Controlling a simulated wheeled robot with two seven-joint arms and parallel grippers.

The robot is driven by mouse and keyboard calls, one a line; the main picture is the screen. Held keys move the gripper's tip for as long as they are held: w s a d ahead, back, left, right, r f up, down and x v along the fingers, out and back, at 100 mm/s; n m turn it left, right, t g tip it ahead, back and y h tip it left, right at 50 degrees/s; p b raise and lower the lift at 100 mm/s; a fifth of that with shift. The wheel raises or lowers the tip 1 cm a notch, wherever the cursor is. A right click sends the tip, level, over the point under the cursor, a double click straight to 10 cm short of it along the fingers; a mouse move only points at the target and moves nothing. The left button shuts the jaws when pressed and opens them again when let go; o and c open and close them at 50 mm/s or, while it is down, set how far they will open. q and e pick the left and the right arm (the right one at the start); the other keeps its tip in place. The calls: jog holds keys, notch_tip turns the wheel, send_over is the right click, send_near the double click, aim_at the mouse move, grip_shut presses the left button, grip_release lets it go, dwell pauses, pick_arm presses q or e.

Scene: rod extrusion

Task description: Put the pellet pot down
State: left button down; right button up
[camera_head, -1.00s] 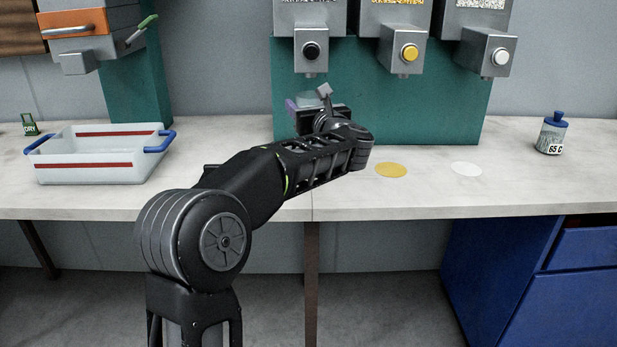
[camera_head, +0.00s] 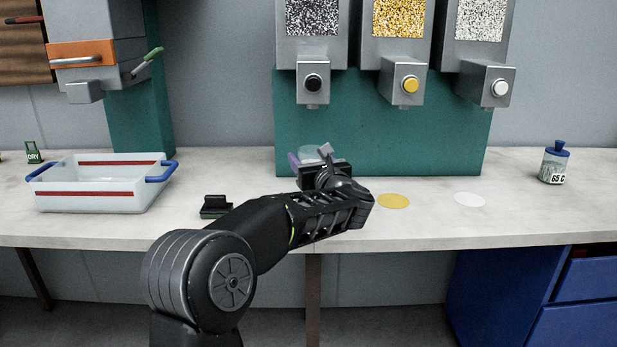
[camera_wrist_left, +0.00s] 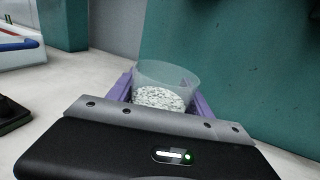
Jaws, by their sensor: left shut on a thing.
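The pellet pot (camera_head: 308,153) is a clear, see-through cup. In the left wrist view the pot (camera_wrist_left: 166,78) stands about upright, with black-and-white speckled pellets in it. My left gripper (camera_head: 306,160) is shut on the pot, with a purple finger on each side of it in the wrist view (camera_wrist_left: 163,100). It is under the black-button dispenser spout (camera_head: 313,92), low over the counter (camera_head: 430,225). The gripper body hides the pot's base, so I cannot tell whether it touches the counter. My right gripper is not in view.
A yellow disc (camera_head: 393,201) and a white disc (camera_head: 469,200) lie right of the gripper. A white bin (camera_head: 100,200) with blue handles and a small dark green-black item (camera_head: 215,207) are left. A blue-lidded jar (camera_head: 554,163) stands far right. A teal panel (camera_head: 420,130) rises behind.

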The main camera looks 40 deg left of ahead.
pick_arm(q)
jog(key=shift+f+b, duration=0.5)
jog(key=shift+f, duration=1.65)
jog(key=shift+f, duration=0.1)
jog(key=shift+c, duration=2.2)
grip_release()
jog(key=v, duration=1.2)
